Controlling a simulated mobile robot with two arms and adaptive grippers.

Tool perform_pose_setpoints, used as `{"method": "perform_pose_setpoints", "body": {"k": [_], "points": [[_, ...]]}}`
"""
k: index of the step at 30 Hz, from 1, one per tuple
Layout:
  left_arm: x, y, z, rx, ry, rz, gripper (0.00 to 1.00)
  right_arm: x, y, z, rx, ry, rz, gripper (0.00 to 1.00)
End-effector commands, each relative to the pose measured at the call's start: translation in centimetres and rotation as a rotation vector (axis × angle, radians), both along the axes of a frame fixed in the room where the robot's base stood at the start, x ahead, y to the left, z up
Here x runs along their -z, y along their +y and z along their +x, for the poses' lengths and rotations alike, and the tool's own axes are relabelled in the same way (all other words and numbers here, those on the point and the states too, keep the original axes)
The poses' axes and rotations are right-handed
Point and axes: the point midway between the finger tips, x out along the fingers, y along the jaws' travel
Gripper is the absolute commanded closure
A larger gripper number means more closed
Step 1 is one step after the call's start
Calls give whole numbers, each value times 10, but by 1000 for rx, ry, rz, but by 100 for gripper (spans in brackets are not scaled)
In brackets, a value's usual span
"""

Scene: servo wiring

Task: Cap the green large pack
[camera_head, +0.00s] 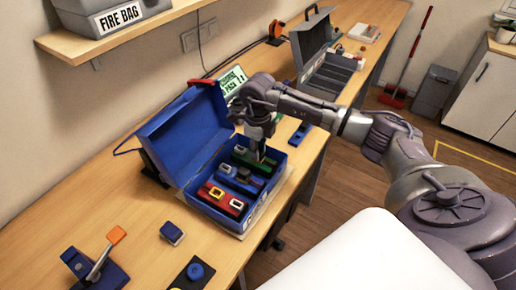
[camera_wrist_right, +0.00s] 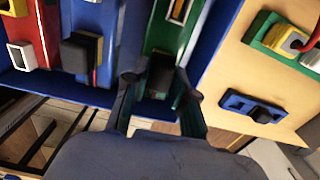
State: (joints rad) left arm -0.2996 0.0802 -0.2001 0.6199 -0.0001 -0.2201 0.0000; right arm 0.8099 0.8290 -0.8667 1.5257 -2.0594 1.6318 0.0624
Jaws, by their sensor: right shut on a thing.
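The green large pack (camera_head: 243,161) lies in the open blue case (camera_head: 258,213), in the compartment farthest from the head camera's near edge. It also shows in the right wrist view (camera_wrist_right: 154,34), with a pale connector (camera_wrist_right: 180,10) on it. My right gripper (camera_head: 261,157) points down over the pack. In the right wrist view its fingers (camera_wrist_right: 158,88) are shut on a small dark cap (camera_wrist_right: 160,74) at the pack's near end. I cannot tell whether the cap is seated or just above the pack. My left gripper is in neither view.
A red pack (camera_head: 222,199) and a darker pack with a black cap (camera_head: 244,174) lie beside the green one. The raised case lid (camera_head: 182,135) stands behind. A blue holder (camera_head: 299,132) lies right of the case. A blue stand with an orange-tipped lever (camera_head: 97,268) is front left.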

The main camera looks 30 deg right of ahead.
Motion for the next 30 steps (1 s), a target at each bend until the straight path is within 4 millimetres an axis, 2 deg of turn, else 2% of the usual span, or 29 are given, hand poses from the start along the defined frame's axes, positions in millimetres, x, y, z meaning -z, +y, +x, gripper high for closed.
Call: {"method": "perform_pose_setpoints", "body": {"k": [1,2,6,7,15,19,23,30], "points": [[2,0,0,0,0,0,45,2,0,0,0,0,0,100],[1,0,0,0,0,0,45,1,0,0,0,0,0,71],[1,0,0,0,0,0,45,1,0,0,0,0,0,48],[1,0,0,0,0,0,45,1,0,0,0,0,0,45],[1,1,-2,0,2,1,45,1,0,0,0,0,0,45],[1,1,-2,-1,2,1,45,-8,0,1,1,-2,0,45],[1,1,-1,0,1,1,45,-30,-1,1,0,-5,-1,45],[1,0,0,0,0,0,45,-81,0,1,0,-4,0,45]]}}
